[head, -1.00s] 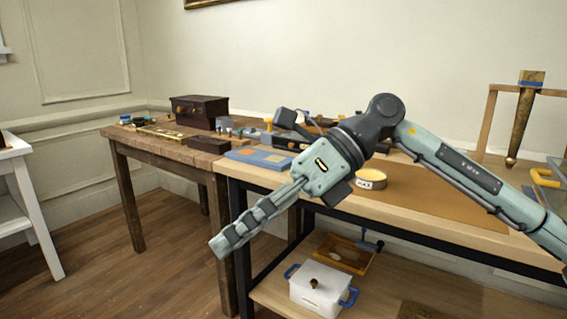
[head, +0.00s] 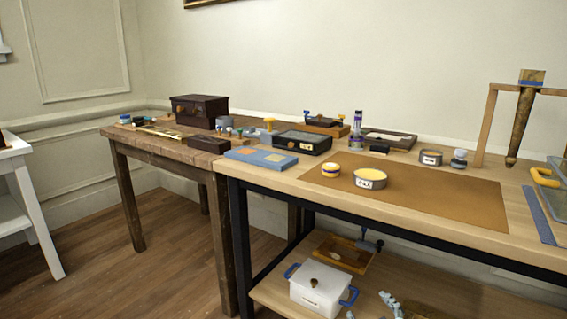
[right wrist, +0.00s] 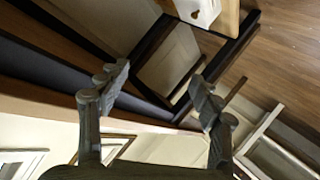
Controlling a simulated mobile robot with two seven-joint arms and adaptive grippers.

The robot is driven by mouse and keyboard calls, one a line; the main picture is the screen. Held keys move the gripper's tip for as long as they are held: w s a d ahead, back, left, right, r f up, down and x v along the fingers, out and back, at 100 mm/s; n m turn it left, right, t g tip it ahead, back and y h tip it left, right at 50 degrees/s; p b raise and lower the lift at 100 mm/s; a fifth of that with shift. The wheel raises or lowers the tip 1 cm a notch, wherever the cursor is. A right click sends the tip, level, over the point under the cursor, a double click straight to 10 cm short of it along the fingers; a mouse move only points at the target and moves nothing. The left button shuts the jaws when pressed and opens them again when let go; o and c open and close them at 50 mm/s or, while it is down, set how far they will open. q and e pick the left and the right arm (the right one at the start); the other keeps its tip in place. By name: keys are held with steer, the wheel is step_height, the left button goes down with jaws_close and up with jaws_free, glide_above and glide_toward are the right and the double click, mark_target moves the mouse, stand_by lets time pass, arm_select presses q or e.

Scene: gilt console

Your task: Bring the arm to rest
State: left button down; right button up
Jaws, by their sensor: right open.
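My right gripper (head: 368,306) shows only by its fingertips at the bottom edge of the head view, low in front of the workbench. The rest of my right arm is below the picture. In the right wrist view the right gripper (right wrist: 158,80) has its two fingers spread wide, with nothing between them. My left gripper is in neither view.
The workbench (head: 470,228) carries a brown mat (head: 440,195), a blue box (head: 261,158), tins and tools. A white lidded box (head: 318,290) sits on its lower shelf, near my fingertips. An older wooden table (head: 160,146) stands left. Floor is clear between it and the white table (head: 15,160).

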steer(key=s+d+f+m+g, duration=0.2)
steer(key=s+f+g, duration=0.3)
steer(key=s+f, duration=0.5)
steer(key=s+d+f+m+g+h, duration=0.1)
steer(key=s+d+f+g, duration=0.4)
steer(key=s+f, duration=0.5)
steer(key=s+m, duration=0.1)
steer(key=s, duration=0.5)
steer(key=shift+d+f+m+h, duration=0.2)
steer(key=shift+f+m+h, duration=0.1)
steer(key=shift+f+m, duration=0.1)
